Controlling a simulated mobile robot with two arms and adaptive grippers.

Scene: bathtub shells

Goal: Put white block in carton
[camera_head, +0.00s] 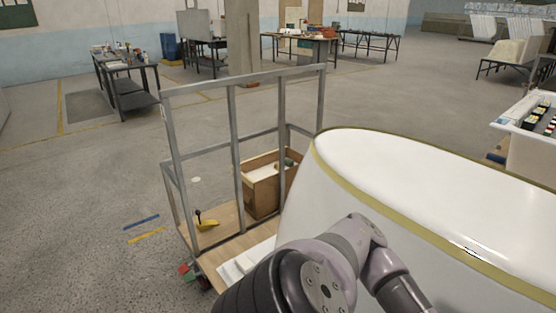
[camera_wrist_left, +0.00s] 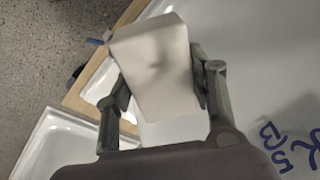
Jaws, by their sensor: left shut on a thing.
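The white block (camera_wrist_left: 155,62) is between the fingers of my left gripper (camera_wrist_left: 160,85) in the left wrist view. The gripper is shut on it, with a finger against each side. In the head view my left arm reaches in from the bottom, and its gripper and the block are hidden. The open brown carton (camera_head: 262,191) stands on the cart's wooden deck behind the metal rails, with some white and dark contents showing inside. My right gripper is in neither view.
A large white bathtub shell (camera_head: 440,190) with a yellowish rim fills the right. The cart's grey rail frame (camera_head: 235,130) stands around the carton. A yellow tool (camera_head: 207,224) and white pieces (camera_head: 246,260) lie on the deck. Open grey floor lies left of the cart.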

